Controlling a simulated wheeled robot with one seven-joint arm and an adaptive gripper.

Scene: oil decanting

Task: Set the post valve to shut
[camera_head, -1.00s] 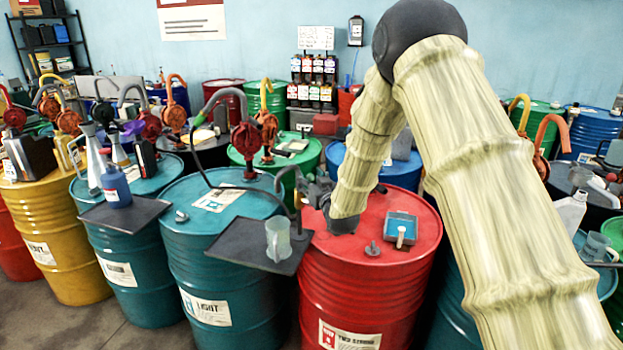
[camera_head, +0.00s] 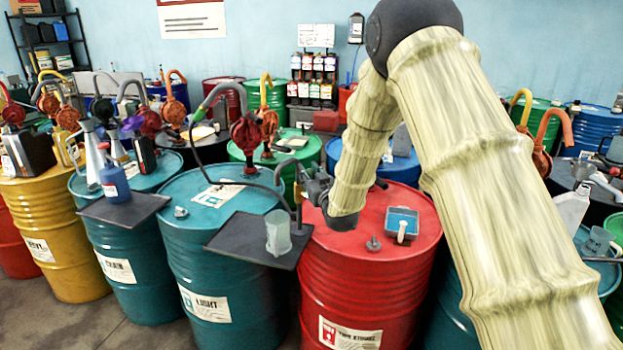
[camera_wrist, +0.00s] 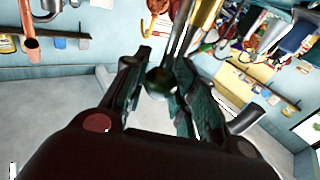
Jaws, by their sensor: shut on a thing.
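The post valve (camera_head: 298,193) is a slim brass-coloured post with a hose at its top, beside the black tray at the red drum's left edge. My gripper (camera_head: 314,188) is at its right side, level with the upper part and small in this view. In the wrist view my gripper (camera_wrist: 165,88) has its dark fingers closed around a dark round knob at the end of a grey rod, seemingly the valve's lever. The brass post (camera_wrist: 205,18) rises just beyond the fingers. The lever's exact angle cannot be told.
A clear jug (camera_head: 278,232) stands on the black tray (camera_head: 240,238) below the post. The red drum (camera_head: 350,270) carries a blue-topped device (camera_head: 402,222) and a small cap (camera_head: 373,244). A teal drum (camera_head: 205,250) with a red pump (camera_head: 245,133) stands left.

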